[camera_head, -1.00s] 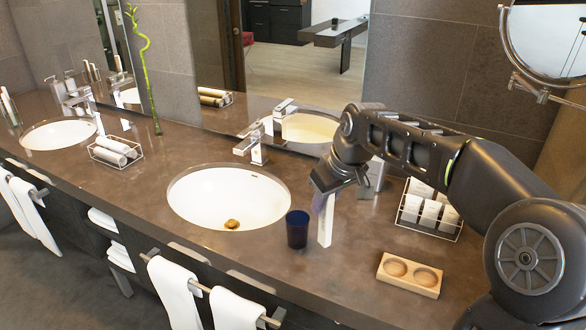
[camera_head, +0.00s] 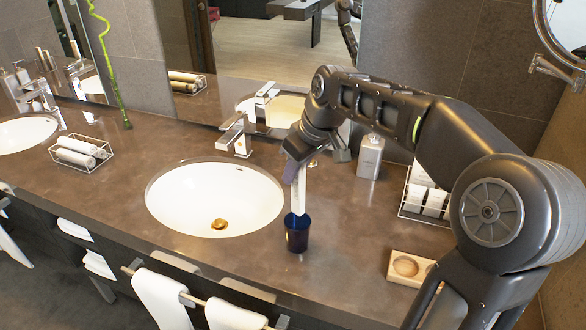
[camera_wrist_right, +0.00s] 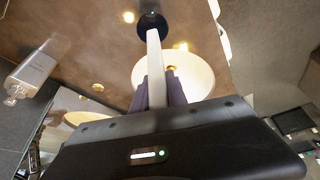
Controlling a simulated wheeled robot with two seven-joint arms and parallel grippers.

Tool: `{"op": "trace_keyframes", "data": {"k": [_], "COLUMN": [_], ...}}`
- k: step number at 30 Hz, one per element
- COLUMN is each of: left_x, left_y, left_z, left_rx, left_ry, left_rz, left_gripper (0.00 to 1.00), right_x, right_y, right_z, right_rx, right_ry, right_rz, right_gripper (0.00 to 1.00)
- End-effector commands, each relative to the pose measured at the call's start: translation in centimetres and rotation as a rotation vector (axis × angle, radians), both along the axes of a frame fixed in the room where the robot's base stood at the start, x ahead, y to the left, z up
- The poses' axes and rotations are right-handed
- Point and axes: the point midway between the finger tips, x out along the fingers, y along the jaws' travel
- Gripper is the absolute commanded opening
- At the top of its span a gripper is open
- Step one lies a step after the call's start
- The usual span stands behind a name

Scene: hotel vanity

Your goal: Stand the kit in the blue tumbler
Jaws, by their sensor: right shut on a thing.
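The kit (camera_head: 299,191) is a slim white piece, held nearly upright. My right gripper (camera_head: 294,168) is shut on its upper part. The dark blue tumbler (camera_head: 297,238) stands upright on the counter, right of the near sink, directly below the kit. The kit's lower end meets the tumbler's mouth in the head view; I cannot tell how far inside it is. In the right wrist view the kit (camera_wrist_right: 154,65) points from between the fingers toward the tumbler (camera_wrist_right: 152,25), its far end overlapping the tumbler's mouth. My left gripper is not in view.
The white sink (camera_head: 190,195) lies left of the tumbler, with a chrome faucet (camera_head: 237,135) behind it. A grey bottle (camera_head: 370,157), a wire basket of white packets (camera_head: 428,200) and a wooden holder (camera_head: 408,265) stand to the right. Bare counter surrounds the tumbler.

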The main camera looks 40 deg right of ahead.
Motion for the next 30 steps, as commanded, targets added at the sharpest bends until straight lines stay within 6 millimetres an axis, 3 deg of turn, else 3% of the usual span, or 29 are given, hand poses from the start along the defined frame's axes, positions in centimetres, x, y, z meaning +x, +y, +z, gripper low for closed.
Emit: {"op": "trace_keyframes", "data": {"k": [11, 30], "left_x": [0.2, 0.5], "left_y": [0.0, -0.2], "left_z": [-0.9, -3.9], "left_rx": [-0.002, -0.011], "left_ry": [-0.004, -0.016], "left_rz": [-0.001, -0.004], "left_gripper": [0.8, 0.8], "right_x": [0.0, 0.0], "right_y": [0.0, 0.0], "right_z": [-1.3, -5.5], "right_rx": [0.0, 0.0], "right_ry": [0.001, 0.0], "right_rz": [0.0, 0.0], "right_gripper": [0.0, 0.0]}}
